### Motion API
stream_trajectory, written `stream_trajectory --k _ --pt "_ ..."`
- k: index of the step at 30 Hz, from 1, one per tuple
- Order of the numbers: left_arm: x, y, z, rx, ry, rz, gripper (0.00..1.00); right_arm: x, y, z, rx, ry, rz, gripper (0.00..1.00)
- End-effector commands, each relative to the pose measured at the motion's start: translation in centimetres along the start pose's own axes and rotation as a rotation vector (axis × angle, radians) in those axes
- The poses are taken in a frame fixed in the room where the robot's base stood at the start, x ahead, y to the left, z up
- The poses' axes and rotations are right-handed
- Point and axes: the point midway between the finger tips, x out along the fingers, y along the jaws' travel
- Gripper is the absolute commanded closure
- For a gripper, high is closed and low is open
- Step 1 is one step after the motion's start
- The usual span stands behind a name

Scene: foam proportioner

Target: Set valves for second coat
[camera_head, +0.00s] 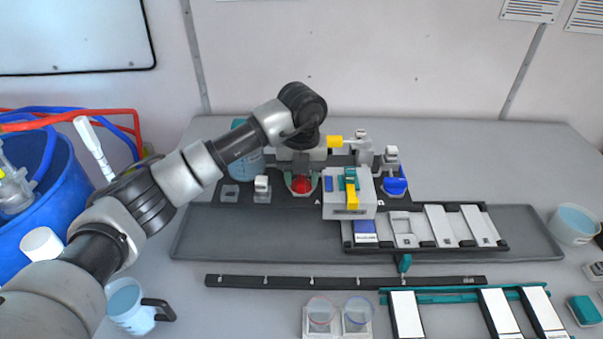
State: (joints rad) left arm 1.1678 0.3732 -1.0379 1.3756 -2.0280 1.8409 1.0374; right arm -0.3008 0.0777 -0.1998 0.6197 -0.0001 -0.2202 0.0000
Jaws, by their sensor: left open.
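My left gripper (302,181) points down over a red valve knob (302,187) at the back middle of the tray. Its jaws are open, with a green fingertip on each side of the knob; I cannot tell whether they touch it. Right of it stands a grey-white block (340,211) with a teal and yellow lever (352,197) on top. Further right is a blue valve knob (395,187) under a grey fitting (391,157). A yellow handle (335,142) sticks out behind, partly hidden by my gripper. My right gripper is out of view.
In front lie a black rail (260,281), two clear dishes (357,313) and more plates (500,313). A mug (128,305) stands near my left arm. A blue bin (55,215) is at left.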

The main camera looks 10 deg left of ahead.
Motion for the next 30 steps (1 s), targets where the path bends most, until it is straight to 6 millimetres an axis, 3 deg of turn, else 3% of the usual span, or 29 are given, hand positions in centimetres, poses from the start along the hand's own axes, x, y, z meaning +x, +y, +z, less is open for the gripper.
stream_trajectory --k 2,10,20,30 --pt "0.0 0.0 0.0 0.0 0.0 0.0 0.58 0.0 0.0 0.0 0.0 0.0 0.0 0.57" --pt "0.0 0.0 0.0 0.0 0.0 0.0 0.99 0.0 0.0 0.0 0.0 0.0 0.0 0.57" --pt "0.1 0.0 0.0 0.031 0.0 0.0 1.0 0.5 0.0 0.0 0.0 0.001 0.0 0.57" --pt "0.3 0.0 0.1 0.243 -0.003 0.001 1.0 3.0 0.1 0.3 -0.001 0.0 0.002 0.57"
